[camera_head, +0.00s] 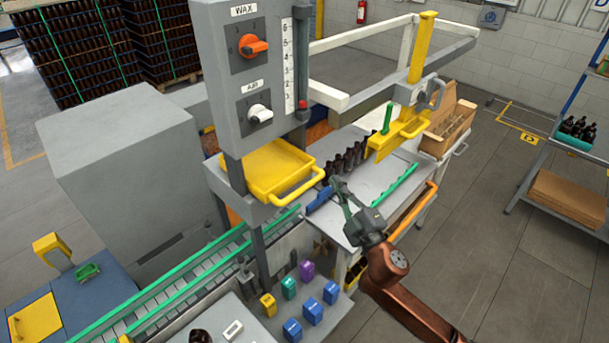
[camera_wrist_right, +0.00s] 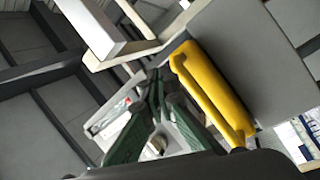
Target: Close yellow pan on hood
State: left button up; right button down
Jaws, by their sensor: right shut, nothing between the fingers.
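The yellow pan (camera_head: 272,165) sits at the foot of the grey hood (camera_head: 262,85) with the WAX dial, and sticks out toward the right. Its yellow handle (camera_head: 300,186) is at its front right edge. My right gripper (camera_head: 336,184) is shut and empty, just right of the handle and apart from it in the head view. In the right wrist view the shut green fingers (camera_wrist_right: 156,82) are left of a yellow handle bar (camera_wrist_right: 212,92), beside a grey surface. I cannot tell whether they touch it. My left gripper is not in view.
Several dark bottles (camera_head: 347,158) stand on the grey table behind my right gripper. A yellow bracket (camera_head: 395,138) and a cardboard box (camera_head: 447,128) are further right. A green-edged conveyor (camera_head: 190,272) runs at lower left. Several colored blocks (camera_head: 312,311) lie below the pan.

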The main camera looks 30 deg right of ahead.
jog(key=a+r+n+t+y, duration=0.1)
jog(key=a+r+n+y, duration=0.5)
jog(key=r+n, duration=0.15)
jog(key=s+a+r+n+g+y, duration=0.2)
jog(key=a+r+n+g+y, duration=0.35)
jog(key=a+n+y, duration=0.5)
jog(key=n+g+h, duration=0.7)
jog(key=n+h, duration=0.3)
jog(key=h, duration=0.3)
send_near(297, 179)
jog(key=p+x, duration=0.4)
jog(key=x, duration=0.1)
jog(key=shift+w+a+f+p, duration=0.1)
jog(key=shift+w+f+p, duration=0.2)
jog(key=shift+f, duration=0.2)
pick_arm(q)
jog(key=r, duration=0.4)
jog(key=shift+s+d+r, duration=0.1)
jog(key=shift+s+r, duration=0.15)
